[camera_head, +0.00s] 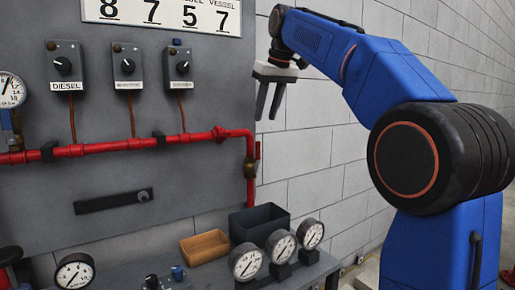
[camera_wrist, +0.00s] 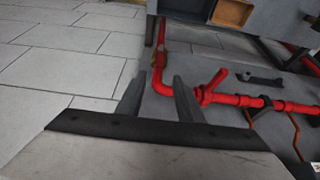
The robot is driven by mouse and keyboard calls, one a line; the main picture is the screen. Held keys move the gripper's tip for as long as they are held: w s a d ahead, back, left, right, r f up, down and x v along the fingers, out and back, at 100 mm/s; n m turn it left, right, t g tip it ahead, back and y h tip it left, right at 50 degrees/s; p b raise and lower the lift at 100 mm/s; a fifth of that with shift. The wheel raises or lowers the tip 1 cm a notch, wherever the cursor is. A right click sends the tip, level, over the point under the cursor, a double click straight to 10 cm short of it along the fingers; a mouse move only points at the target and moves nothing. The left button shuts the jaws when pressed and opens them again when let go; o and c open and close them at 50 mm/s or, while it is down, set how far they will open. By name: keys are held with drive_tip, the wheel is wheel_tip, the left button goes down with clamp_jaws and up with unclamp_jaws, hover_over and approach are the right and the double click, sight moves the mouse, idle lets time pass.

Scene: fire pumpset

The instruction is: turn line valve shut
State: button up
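A red pipe (camera_head: 100,147) runs along the grey panel and bends down at its right end. A red valve (camera_head: 219,134) sits on the pipe just left of the bend. In the wrist view its red lever (camera_wrist: 214,82) stands out at a slant from the pipe. I cannot tell for sure that this is the line valve. A brass-coloured fitting (camera_head: 249,168) is on the downward pipe. My gripper (camera_head: 267,115) is open and empty, above and right of the bend, fingers pointing down. The wrist view shows its two fingers (camera_wrist: 157,92) apart, with nothing between them.
Several knob boxes, including one marked DIESEL (camera_head: 64,66), are on the panel above the pipe. A black slotted bar (camera_head: 113,200) is below. A black bin (camera_head: 260,224), a wooden tray (camera_head: 205,247) and dial gauges (camera_head: 282,246) stand below. The block wall (camera_head: 310,150) at right is bare.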

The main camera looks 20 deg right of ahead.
sight(258, 144)
drive_tip(key=x, duration=1.3)
drive_tip(key=shift+w+f, duration=0.15)
drive_tip(key=shift+f, duration=0.1)
drive_tip(key=shift+a, duration=0.1)
clamp_jaws()
